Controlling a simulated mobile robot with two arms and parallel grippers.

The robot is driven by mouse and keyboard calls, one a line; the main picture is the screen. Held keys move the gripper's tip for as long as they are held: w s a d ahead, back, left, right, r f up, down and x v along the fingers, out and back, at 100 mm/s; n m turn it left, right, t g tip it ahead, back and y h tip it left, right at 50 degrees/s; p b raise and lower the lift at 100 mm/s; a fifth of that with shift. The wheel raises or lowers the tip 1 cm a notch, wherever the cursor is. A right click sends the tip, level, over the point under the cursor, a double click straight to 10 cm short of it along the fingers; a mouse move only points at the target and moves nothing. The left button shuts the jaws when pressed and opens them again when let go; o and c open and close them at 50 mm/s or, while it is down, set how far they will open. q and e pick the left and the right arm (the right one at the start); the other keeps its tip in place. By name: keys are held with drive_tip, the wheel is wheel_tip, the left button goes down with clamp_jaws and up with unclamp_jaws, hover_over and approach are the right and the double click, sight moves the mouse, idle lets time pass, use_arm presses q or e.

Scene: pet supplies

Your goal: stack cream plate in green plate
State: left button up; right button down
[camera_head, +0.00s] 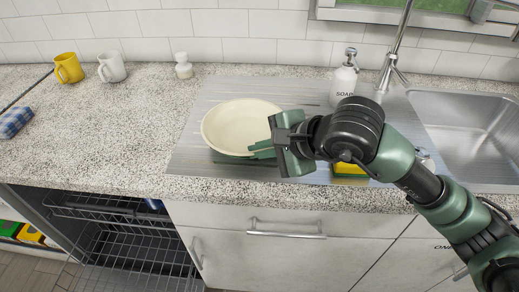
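The cream plate (236,127) is on the ribbed metal drainboard left of the sink, its inner face up. A dark green edge, apparently the green plate (230,160), shows just below its front rim; the rest is hidden under the cream plate. My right gripper (264,147) is at the cream plate's right rim, its fingers pointing left. The fingers overlap the rim, but whether they are closed on it is unclear. My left gripper is not in view.
A soap dispenser (344,80) and faucet (396,50) stand behind my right arm, with the sink (470,135) to the right. A yellow item (349,169) is partly under my arm. Mugs (69,68) are at back left. The left counter is mostly clear; an open dishwasher rack (125,235) is below.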

drive_tip(key=shift+f, duration=0.15)
drive_tip(key=c, duration=1.7)
unclamp_jaws()
drive_tip(key=shift+s+d, duration=0.1)
drive_tip(key=shift+d, duration=0.05)
drive_tip(key=shift+o, duration=0.3)
drive_tip(key=shift+r, duration=0.25)
drive_tip(key=shift+a+r+p, duration=0.2)
drive_tip(key=shift+r+p, duration=0.25)
drive_tip(key=shift+p, duration=0.45)
drive_tip(key=p+v, duration=0.1)
drive_tip(key=v, duration=1)
drive_tip(key=shift+s+d+p, duration=0.2)
drive_tip(key=shift+d+p, duration=0.15)
drive_tip(key=shift+d, duration=0.05)
